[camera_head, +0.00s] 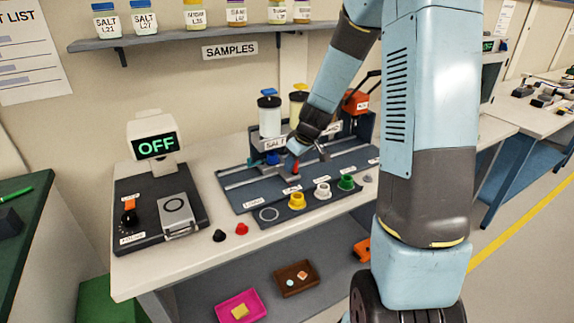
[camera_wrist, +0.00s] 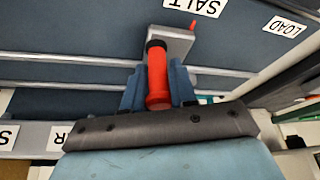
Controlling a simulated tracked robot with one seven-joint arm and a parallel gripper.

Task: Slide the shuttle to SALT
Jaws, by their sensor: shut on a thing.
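The shuttle is a grey plate (camera_wrist: 178,42) with an upright red handle (camera_wrist: 157,75) and a small red pointer at its edge. It sits on the rails of the dark track (camera_head: 240,190). My gripper (camera_wrist: 158,88) has its blue fingers shut around the red handle. In the wrist view the pointer lies close beside the upside-down SALT label (camera_wrist: 203,6), near its lower edge. The LOAD label (camera_wrist: 284,27) is further right. In the head view my gripper (camera_head: 297,150) is low over the track, and the handle (camera_head: 295,164) shows just below it, in front of the salt hopper (camera_head: 270,118).
A scale reading OFF (camera_head: 155,145) stands left on the bench. Yellow (camera_head: 297,201), white (camera_head: 322,190) and green (camera_head: 346,182) pieces line the track's front. Black and red knobs (camera_head: 242,229) lie near the bench edge. A shelf (camera_head: 180,38) holds sample jars.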

